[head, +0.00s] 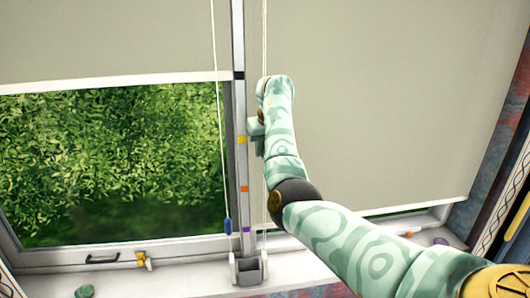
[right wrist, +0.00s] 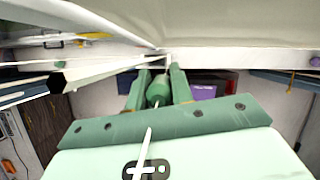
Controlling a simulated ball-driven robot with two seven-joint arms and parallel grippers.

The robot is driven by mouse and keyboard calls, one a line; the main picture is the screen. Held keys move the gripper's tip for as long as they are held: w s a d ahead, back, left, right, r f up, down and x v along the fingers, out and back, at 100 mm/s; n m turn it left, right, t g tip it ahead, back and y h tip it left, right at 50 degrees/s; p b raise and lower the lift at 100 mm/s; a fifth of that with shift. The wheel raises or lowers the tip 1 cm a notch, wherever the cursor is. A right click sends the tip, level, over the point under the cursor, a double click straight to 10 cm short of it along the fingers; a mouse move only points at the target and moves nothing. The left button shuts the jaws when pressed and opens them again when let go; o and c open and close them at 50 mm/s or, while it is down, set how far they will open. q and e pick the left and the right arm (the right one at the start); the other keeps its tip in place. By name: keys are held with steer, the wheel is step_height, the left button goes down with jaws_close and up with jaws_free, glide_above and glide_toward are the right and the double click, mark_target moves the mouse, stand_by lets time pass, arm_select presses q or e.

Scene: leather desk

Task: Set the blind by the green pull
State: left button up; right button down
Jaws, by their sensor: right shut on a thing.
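My right gripper (head: 256,128) is raised beside the window post. In the right wrist view my right gripper (right wrist: 157,80) is shut on the green pull (right wrist: 158,92), which sits between its two fingers. The head view does not clearly show the pull, as my gripper and arm cover it. A white cord (head: 264,40) runs down to my gripper. The right blind (head: 390,90) is lowered almost to the sill. The left blind (head: 110,40) ends much higher, with green leaves showing below it. My left gripper is not in view.
The post (head: 239,110) carries black, yellow, orange and purple marks. A blue pull (head: 227,226) hangs on the left cord, low beside the post. A grey bracket (head: 248,268) stands at the post's foot. The sill holds a green stone (head: 84,291) and a purple one (head: 440,241).

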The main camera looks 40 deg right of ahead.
steer(key=shift+r, duration=0.1)
steer(key=c, duration=1.2)
jaws_free()
steer(key=shift+c, duration=0.2)
steer(key=v, duration=1.6)
steer(key=shift+c, duration=0.2)
